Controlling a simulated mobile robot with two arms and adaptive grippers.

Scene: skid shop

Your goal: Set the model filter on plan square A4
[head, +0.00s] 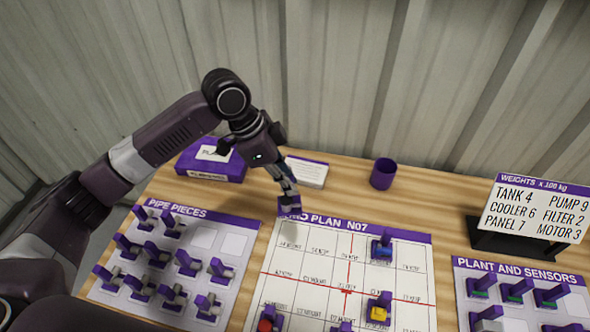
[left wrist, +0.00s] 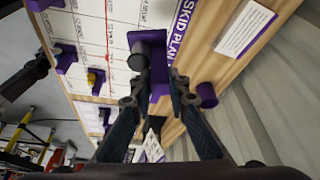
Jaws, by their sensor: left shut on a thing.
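My left gripper (head: 289,193) is shut on a small purple piece with a dark grey cylinder, taken to be the model filter (head: 290,207). In the left wrist view the filter (left wrist: 158,88) sits between the fingertips (left wrist: 160,80), its cylinder toward the board. It is held over the top edge of the white plan board (head: 318,248), near the purple title band. Whether it touches the board cannot be told. The square labels are too small to read surely, so A4 cannot be picked out.
Blue (head: 381,249), yellow (head: 378,310) and red (head: 267,322) models stand on the plan. A pipe pieces board (head: 225,238) lies left, a plant and sensors board (head: 508,268) right. A purple box (head: 210,168), a card (head: 307,172), a purple cup (head: 383,174) and a weights sign (head: 535,210) stand behind.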

